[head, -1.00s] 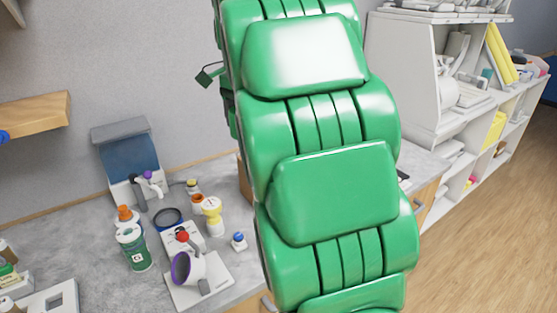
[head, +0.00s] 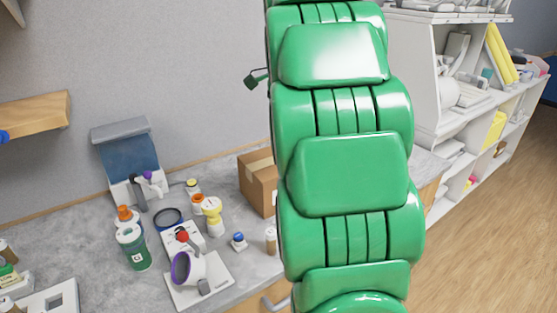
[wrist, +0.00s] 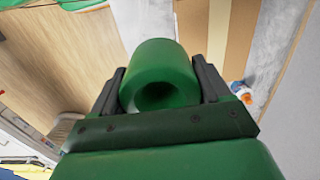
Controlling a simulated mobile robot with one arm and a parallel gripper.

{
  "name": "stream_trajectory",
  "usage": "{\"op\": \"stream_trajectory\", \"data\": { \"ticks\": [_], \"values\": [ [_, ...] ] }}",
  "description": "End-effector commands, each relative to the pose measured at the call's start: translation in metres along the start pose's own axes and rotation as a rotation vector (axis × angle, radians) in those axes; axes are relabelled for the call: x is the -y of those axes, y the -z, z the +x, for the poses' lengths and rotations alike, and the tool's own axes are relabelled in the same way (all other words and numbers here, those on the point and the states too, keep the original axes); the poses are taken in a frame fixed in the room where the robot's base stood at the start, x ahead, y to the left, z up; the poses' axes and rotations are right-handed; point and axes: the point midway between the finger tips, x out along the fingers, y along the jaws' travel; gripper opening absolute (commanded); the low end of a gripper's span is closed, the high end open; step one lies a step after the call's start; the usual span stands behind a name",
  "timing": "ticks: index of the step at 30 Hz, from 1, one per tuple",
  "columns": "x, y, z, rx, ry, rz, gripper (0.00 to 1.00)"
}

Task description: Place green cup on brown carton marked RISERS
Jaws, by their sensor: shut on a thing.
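In the wrist view my gripper (wrist: 159,68) is shut on the green cup (wrist: 162,60), with one dark finger on each side of it. The cup's round, hollow end faces the camera. In the head view the gripper and the cup are hidden behind my large green arm. The brown carton (head: 257,183) stands on the counter against the wall, just left of my arm, which covers its right part. No marking on it can be read.
The grey counter (head: 85,240) holds a green bottle with a white lid (head: 133,250), a white device with a purple ring (head: 195,270), a blue-capped bottle (head: 238,241) and several other small items. White shelves (head: 480,150) stand at the right, above wooden floor.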

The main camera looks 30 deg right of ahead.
Motion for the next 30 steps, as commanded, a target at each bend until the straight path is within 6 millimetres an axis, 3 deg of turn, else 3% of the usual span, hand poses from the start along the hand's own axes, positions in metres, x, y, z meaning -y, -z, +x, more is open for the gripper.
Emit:
{"op": "stream_trajectory", "data": {
  "ticks": [11,30],
  "values": [
    [0.002,0.001,0.028,0.000,-0.001,-0.001,0.39],
    [0.065,0.032,0.059,-0.002,0.001,-0.001,0.39]
  ]
}}
